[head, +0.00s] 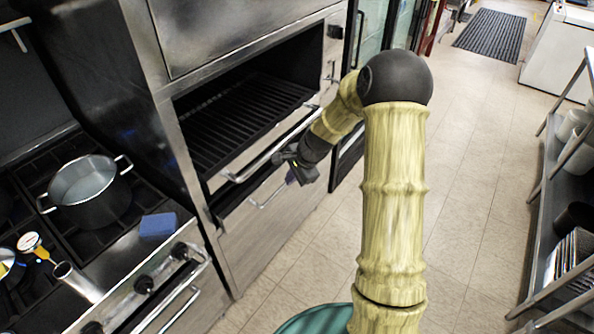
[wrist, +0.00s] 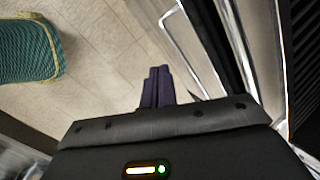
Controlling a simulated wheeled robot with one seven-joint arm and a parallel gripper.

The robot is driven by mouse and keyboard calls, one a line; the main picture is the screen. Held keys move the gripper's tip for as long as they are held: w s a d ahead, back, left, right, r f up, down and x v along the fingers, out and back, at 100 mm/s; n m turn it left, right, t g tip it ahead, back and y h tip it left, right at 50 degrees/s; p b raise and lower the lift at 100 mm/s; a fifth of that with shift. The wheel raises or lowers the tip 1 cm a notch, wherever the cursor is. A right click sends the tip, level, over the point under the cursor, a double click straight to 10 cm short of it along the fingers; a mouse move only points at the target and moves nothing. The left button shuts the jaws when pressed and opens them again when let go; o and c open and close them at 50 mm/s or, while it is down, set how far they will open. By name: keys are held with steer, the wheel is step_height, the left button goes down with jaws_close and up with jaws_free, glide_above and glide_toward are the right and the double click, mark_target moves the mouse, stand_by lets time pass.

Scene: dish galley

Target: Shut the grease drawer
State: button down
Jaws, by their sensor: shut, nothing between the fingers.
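The grease drawer (head: 255,230) is the steel front low in the broiler unit, with a thin bar handle (head: 268,192). A dark gap shows along its top edge, so it looks slightly out; how far is hard to tell. My gripper (head: 291,178) is shut and empty, at the right part of the drawer front, close to the handle. Contact cannot be made out. In the wrist view, my shut dark fingers (wrist: 157,86) point beside the drawer's bar handle (wrist: 188,50), over the floor side.
Above the drawer is an open broiler with a black grill rack (head: 235,120) and a long handle bar (head: 265,152) sticking out. A stove with a pot (head: 90,195) and blue sponge (head: 158,225) stands left. A shelf rack (head: 560,215) stands right; the tiled floor between is clear.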

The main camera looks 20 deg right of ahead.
steer(key=s+r+n+h, duration=0.1)
steer(key=s+r+n, duration=0.2)
steer(key=s+n, duration=0.2)
steer(key=s+r+n+h, duration=0.1)
steer(key=s+r+n, duration=0.2)
steer(key=s, duration=0.7)
steer(key=s+r+n+g+h, duration=0.1)
steer(key=s+r+n, duration=0.3)
steer(key=s+n, duration=0.2)
steer(key=shift+s+a+n+h, duration=0.3)
steer(key=shift+s+a+n, duration=0.15)
steer(key=shift+s, duration=0.8)
steer(key=shift+r, duration=0.1)
